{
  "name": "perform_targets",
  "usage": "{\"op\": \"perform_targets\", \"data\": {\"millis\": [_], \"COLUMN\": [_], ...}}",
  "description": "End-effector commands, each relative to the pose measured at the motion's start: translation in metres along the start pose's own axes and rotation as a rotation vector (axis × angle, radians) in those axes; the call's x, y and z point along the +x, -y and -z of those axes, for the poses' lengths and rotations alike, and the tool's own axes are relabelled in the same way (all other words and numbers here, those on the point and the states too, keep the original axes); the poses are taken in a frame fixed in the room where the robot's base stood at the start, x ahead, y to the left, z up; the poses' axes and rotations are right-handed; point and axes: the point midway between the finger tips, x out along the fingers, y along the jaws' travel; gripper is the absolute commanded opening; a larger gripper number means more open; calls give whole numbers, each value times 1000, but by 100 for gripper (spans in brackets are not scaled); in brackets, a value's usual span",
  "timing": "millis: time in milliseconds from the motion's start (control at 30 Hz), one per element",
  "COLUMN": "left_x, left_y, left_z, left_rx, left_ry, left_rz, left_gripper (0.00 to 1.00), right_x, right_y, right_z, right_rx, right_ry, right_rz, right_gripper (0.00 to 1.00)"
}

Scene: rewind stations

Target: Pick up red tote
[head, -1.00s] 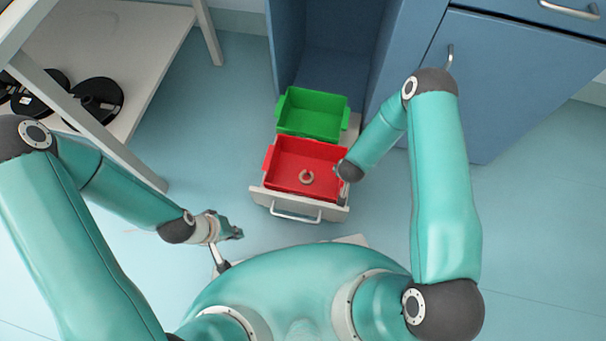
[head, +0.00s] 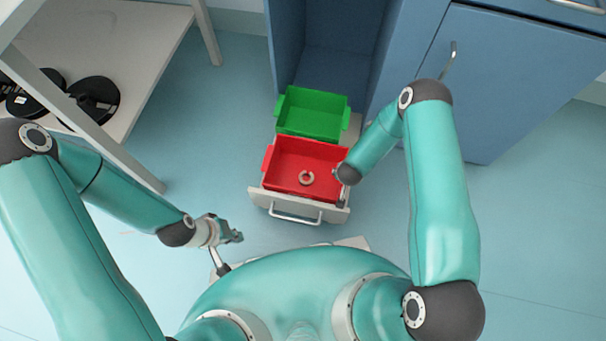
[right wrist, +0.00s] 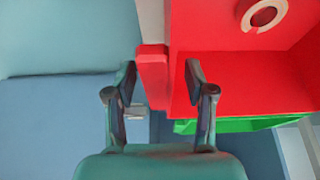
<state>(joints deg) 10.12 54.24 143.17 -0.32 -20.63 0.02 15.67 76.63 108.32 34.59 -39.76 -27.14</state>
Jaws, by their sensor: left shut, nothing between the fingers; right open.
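The red tote (head: 284,163) sits in the pulled-out drawer (head: 268,199), with a small pale ring (head: 307,177) lying inside it. My right gripper (right wrist: 160,82) is at the tote's right side. In the right wrist view its open fingers stand on either side of the tote's red handle tab (right wrist: 153,70), with a gap visible to the finger on the right. The red tote (right wrist: 235,75) and the ring (right wrist: 263,14) also show there. In the head view, the right fingertips are mostly hidden by my arm. My left gripper (head: 236,236) is shut and empty, left of and in front of the drawer.
A green tote (head: 313,112) stands right behind the red one in the same drawer. Blue cabinets (head: 510,85) flank the drawer on the right. A white shelf (head: 150,60) with black reels (head: 95,100) is at the left. The floor between shelf and drawer is clear.

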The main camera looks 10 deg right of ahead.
Motion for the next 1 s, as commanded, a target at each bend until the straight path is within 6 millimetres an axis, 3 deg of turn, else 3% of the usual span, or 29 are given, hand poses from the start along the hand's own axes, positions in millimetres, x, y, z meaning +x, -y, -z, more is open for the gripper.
{"op": "perform_targets", "data": {"millis": [367, 700, 1000], "left_x": [1, 1, 1], "left_y": [0, 0, 0], "left_z": [0, 0, 0], "left_rx": [0, 0, 0], "left_ry": [0, 0, 0], "left_rz": [0, 0, 0], "left_gripper": [0, 0, 0], "right_x": [1, 1, 1], "right_y": [0, 1, 1], "right_z": [0, -1, 0], "right_rx": [-1, -1, -1], "right_ry": [0, 0, -2], "right_rz": [0, 0, 1], "right_gripper": [54, 0, 0]}}
